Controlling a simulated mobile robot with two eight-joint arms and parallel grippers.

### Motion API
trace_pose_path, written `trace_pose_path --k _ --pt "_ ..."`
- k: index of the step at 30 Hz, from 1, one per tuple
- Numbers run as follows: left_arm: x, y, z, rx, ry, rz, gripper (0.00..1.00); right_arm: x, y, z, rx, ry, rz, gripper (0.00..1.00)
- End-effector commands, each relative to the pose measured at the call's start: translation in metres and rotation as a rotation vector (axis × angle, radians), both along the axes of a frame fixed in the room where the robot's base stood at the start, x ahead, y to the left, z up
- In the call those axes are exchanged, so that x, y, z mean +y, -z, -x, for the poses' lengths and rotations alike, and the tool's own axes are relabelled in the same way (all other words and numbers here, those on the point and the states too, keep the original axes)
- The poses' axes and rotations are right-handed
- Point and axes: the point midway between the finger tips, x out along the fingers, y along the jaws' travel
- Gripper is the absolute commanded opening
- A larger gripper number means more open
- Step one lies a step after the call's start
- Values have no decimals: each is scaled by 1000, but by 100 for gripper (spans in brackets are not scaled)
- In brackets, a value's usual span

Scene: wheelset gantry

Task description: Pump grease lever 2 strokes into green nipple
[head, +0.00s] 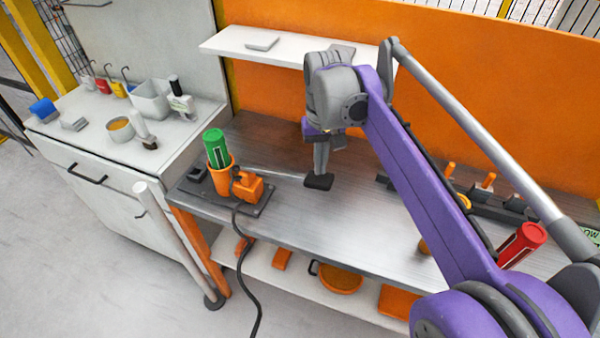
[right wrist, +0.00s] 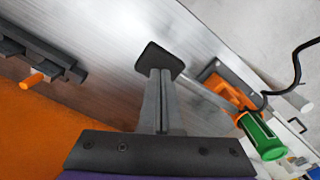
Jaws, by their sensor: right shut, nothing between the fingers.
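The orange grease pump (head: 249,186) with a green canister (head: 216,148) stands on a dark base plate at the left of the steel bench. It also shows at the right of the right wrist view (right wrist: 224,94). A thin pale lever (head: 275,173) reaches from the pump toward my right gripper. My right gripper (head: 319,181) points down over the bench, fingers shut with nothing between them. No green nipple can be made out. My left gripper is out of view.
A black hose (head: 241,260) runs from the pump over the bench's front edge. A dark rack with orange pegs (head: 488,181) stands at the right, partly behind my arm, near a red canister (head: 522,243). A white shelf (head: 285,52) overhangs the back. The bench middle is clear.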

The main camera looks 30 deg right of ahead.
Motion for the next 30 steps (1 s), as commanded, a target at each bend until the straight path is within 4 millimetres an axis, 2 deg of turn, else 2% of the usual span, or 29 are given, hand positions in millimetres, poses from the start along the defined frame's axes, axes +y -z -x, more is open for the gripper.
trace_pose_path --k 11,30 --pt "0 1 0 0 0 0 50 0 1 0 0 0 0 0" --pt "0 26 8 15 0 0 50 0 39 0 1 0 0 0"
